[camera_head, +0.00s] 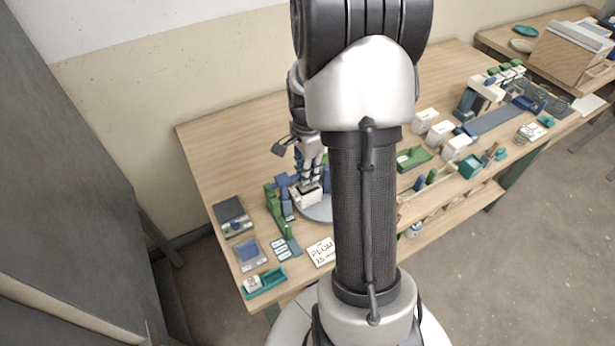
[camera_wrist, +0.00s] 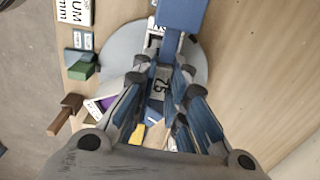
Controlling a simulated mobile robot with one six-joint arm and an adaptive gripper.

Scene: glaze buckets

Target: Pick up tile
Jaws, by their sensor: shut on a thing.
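In the wrist view a small grey tile (camera_wrist: 162,87) with dark marks like "25" sits between the fingertips of my gripper (camera_wrist: 161,77). The fingers are shut on it from both sides. The disc also shows below the fingers in the wrist view (camera_wrist: 118,52). I cannot tell whether the tile is clear of what is under it. My arm hides part of the disc in the head view.
A blue block (camera_wrist: 181,14) stands close beyond the fingertips; blue and green stands (camera_head: 277,203) are left of the gripper. A white label card (camera_head: 321,252) lies in front. White containers (camera_head: 440,132) stand on the right. The bench (camera_head: 225,140) is bare at the back left.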

